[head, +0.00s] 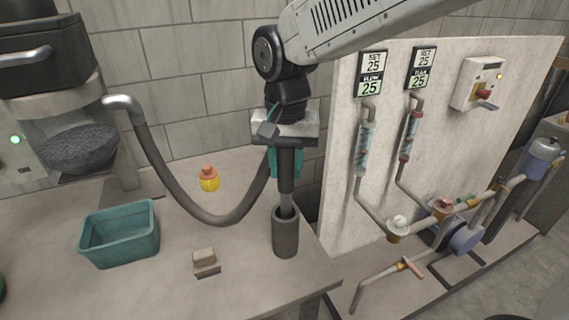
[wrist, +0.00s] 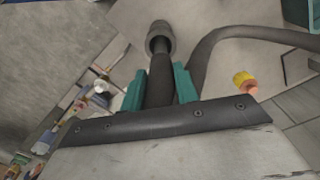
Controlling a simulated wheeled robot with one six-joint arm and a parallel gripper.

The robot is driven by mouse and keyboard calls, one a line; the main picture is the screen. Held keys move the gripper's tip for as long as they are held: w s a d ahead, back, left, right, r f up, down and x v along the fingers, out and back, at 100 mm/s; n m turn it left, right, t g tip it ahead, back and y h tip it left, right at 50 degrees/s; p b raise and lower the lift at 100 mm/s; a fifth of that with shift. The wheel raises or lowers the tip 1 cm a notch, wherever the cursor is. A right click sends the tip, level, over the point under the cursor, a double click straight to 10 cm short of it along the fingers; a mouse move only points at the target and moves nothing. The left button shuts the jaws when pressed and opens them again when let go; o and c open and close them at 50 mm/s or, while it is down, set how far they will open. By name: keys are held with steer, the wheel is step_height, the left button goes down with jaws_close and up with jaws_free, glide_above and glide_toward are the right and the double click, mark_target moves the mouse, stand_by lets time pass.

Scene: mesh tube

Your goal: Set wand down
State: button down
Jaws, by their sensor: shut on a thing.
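The wand (head: 287,178) is a dark tube joined to a thick grey hose (head: 172,190) that loops to the machine on the left. My gripper (head: 284,163) is shut on the wand, its teal fingers on either side. The wand hangs upright, and its lower end is at or inside the mouth of a dark grey cylindrical holder (head: 285,238) near the table's front right edge. In the wrist view the wand (wrist: 160,80) runs between the teal fingers toward the holder (wrist: 160,36). How deep the tip sits is hidden.
A teal bin (head: 118,236), a small beige block (head: 205,262) and a yellow-and-orange capped item (head: 209,179) stand on the table (head: 170,285). A panel (head: 335,150) with gauges and pipes stands to the right.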

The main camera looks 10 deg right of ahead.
steer(key=c, duration=1.1)
jaws_free()
steer(key=shift+f, duration=0.15)
steer(key=shift+o, duration=0.2)
step_height(320, 180, up, 12)
steer(key=shift+r, duration=0.25)
steer(key=s+d+f+n, duration=0.1)
steer(key=s+d+f, duration=0.1)
steer(key=s+d, duration=0.4)
steer(key=s+d+f, duration=0.1)
steer(key=s+d, duration=0.2)
steer(key=d, duration=0.5)
steer(key=s+d+f+n+t, duration=0.1)
steer(key=s+d+f, duration=0.5)
steer(key=s, duration=0.4)
steer(key=shift+s+d+f, duration=0.15)
steer(key=shift+d+f, duration=0.15)
steer(key=shift+f, duration=0.3)
